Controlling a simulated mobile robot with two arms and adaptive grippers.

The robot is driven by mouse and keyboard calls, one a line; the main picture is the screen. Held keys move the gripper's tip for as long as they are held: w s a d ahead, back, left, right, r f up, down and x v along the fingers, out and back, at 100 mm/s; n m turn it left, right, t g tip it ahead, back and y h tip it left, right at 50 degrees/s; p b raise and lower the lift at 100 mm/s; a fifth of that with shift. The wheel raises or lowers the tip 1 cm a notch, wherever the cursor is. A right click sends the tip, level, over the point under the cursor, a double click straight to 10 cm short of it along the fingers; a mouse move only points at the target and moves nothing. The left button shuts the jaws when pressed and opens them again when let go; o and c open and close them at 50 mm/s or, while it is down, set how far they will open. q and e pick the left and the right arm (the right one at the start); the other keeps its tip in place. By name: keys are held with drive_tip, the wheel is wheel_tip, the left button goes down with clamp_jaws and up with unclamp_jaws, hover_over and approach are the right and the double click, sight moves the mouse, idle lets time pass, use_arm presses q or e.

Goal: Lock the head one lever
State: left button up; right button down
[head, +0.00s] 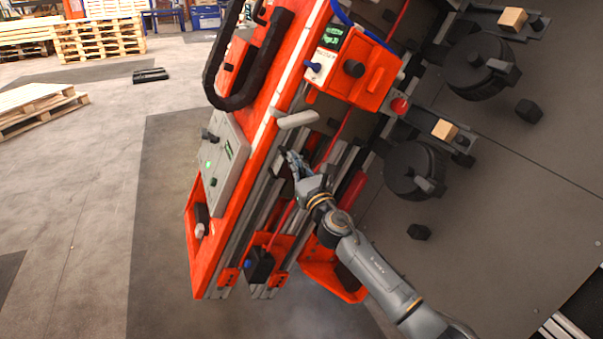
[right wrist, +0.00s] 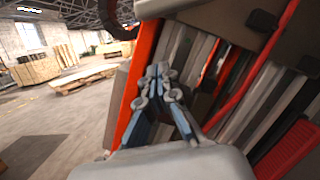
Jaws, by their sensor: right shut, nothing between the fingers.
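My right gripper (head: 291,160) is in front of the grey rails of the tilted orange machine frame (head: 262,115). In the right wrist view its fingertips (right wrist: 160,72) are together with nothing between them. A pale grey lever-like handle (head: 297,119) juts from the frame just above the gripper, apart from it. Another small lever with a blue-grey knob (head: 314,67) sits on the orange control box (head: 365,75) higher up. I cannot read a label that marks which one is head one. My left gripper is not in view.
A grey panel (head: 222,165) with green displays is on the frame's left side. Black wheels (head: 412,170) and wooden blocks (head: 445,130) are at right.

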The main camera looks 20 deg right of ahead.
sight(298, 120)
use_arm(q)
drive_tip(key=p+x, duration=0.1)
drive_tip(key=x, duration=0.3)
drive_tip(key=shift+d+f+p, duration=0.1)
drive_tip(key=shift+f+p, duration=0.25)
drive_tip(key=shift+p, duration=0.05)
use_arm(e)
drive_tip(key=w+r, duration=0.2)
drive_tip(key=r, duration=0.1)
drive_tip(key=w+r, duration=0.1)
drive_tip(key=shift+a+r, duration=0.35)
drive_tip(key=shift+r, duration=0.05)
